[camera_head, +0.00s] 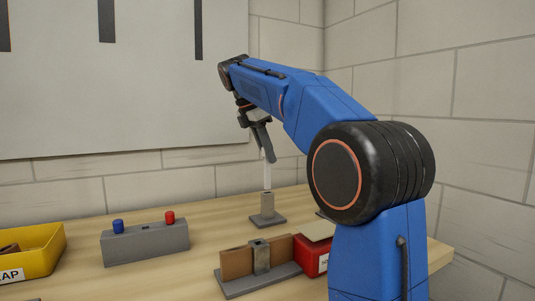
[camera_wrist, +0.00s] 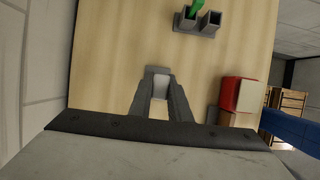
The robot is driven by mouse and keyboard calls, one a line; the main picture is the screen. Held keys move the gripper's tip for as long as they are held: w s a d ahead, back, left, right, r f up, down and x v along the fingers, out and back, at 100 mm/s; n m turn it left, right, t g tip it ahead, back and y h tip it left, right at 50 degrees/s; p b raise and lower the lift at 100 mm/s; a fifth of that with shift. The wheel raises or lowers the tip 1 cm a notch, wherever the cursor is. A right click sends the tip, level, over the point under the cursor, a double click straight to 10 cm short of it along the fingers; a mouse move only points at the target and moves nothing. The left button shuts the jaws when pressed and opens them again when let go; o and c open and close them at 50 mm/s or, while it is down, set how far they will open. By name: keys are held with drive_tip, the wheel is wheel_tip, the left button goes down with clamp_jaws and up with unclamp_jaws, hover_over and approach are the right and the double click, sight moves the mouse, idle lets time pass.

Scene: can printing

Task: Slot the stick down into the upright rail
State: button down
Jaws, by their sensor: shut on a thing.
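A pale upright stick (camera_head: 268,172) hangs from my gripper (camera_head: 262,141) in the head view. My gripper is shut on its upper part. The upright rail (camera_head: 267,205) is a short grey post on a flat base, directly below the stick. The stick's lower end meets the rail's top in the picture; I cannot tell whether it has entered. In the wrist view, my gripper (camera_wrist: 158,96) has its two grey fingers around the pale stick (camera_wrist: 160,88), seen nearly end-on. Grey of the rail's base (camera_wrist: 157,71) shows just past the fingertips.
A grey block (camera_head: 146,244) with blue and red knobs stands left, near a yellow bin (camera_head: 38,250). A grey fixture with a brown panel (camera_head: 237,263) and a red box (camera_head: 311,256) are in front. The wrist view shows a grey two-tube holder (camera_wrist: 197,23) with something green.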

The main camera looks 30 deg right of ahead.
sight(265, 174)
drive_tip(key=shift+f, duration=4.7)
idle(0.6)
drive_tip(key=c, duration=1.6)
unclamp_jaws()
drive_tip(key=shift+o, duration=0.2)
drive_tip(key=v, duration=1.7)
